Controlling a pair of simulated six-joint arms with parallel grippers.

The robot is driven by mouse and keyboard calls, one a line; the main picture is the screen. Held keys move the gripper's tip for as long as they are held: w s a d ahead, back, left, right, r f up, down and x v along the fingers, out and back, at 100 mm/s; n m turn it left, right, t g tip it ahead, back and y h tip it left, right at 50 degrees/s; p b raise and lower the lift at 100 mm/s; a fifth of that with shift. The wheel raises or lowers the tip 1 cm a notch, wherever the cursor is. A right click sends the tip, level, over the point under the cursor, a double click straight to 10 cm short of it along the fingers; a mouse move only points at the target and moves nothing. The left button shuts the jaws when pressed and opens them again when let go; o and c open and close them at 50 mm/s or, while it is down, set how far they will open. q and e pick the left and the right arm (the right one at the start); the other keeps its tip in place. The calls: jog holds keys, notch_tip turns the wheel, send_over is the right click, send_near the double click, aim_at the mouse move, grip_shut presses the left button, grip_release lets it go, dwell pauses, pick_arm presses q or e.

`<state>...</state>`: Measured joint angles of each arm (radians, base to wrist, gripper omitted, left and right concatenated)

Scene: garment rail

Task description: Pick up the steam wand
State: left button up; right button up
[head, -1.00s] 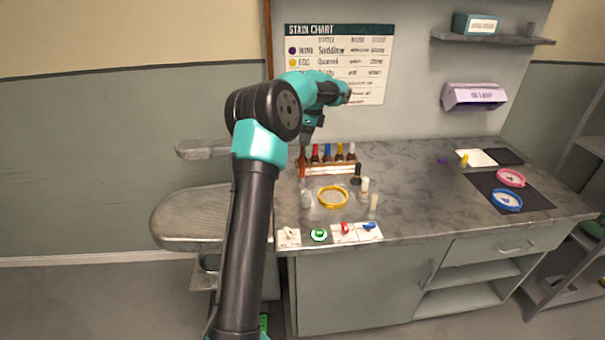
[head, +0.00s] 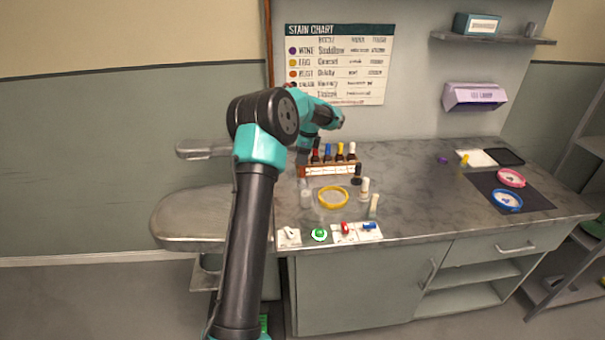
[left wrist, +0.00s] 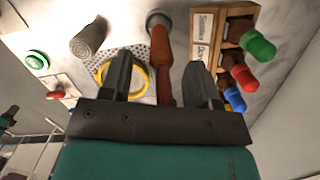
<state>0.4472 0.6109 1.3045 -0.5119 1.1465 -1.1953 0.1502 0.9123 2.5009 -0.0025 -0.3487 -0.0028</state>
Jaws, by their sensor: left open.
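In the left wrist view a reddish-brown handle with a grey round end, which looks like the steam wand (left wrist: 160,48), stands between the open fingers of my left gripper (left wrist: 161,68). The fingers lie one on each side of it, and I cannot tell whether they touch it. In the head view my left gripper (head: 303,158) is low at the left end of the bottle rack (head: 330,170), and it hides the wand there. My right gripper is not in view.
Bottles with coloured caps stand in the rack close beside my left gripper. The counter's middle right (head: 420,195) is clear.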

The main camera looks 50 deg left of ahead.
aim_at(302, 171)
pick_arm(q)
jog(key=f, duration=0.4)
jog(key=shift+s+a+f, duration=0.1)
jog(key=shift+a+f, duration=0.1)
jog(key=shift+a, duration=0.05)
grip_shut()
dwell(0.5)
